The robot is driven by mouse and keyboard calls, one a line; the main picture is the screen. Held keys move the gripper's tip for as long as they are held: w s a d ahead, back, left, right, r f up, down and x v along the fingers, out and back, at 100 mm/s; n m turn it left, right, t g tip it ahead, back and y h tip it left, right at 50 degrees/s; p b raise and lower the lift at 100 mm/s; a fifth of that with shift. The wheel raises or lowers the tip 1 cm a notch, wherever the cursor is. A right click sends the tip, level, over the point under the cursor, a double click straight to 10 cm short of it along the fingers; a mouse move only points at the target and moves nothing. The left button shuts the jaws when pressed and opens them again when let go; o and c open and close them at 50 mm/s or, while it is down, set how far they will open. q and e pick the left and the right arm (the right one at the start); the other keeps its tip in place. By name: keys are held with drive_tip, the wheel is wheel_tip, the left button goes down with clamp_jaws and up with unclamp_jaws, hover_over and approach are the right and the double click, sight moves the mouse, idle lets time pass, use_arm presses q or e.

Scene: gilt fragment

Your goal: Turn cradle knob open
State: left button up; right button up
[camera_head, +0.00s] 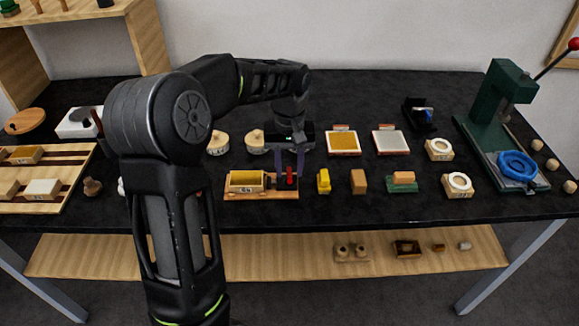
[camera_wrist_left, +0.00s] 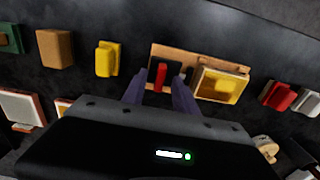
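The cradle is a wooden base (camera_head: 262,194) with a yellow-filled block (camera_head: 246,180) on its left part and a red knob (camera_head: 289,177) on a dark plate at its right end. In the left wrist view the red knob (camera_wrist_left: 160,77) stands as a narrow upright bar, and the block (camera_wrist_left: 222,84) is to its right. My left gripper (camera_head: 289,165) points down over the knob. Its two purple fingers are apart, one on each side of the knob, with gaps showing in the wrist view (camera_wrist_left: 158,87). How deep the fingertips reach is unclear. My right gripper is not in view.
A yellow block (camera_head: 323,181), a brown block (camera_head: 358,182) and a green-based block (camera_head: 402,181) stand right of the cradle. Framed trays (camera_head: 343,143) lie behind. A green press (camera_head: 495,110) stands at far right. My left arm hides part of the left side.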

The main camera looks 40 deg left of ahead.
sight(289, 171)
use_arm(q)
wheel_tip(289, 171, up, 8)
drive_tip(key=shift+f, duration=0.2)
idle(0.6)
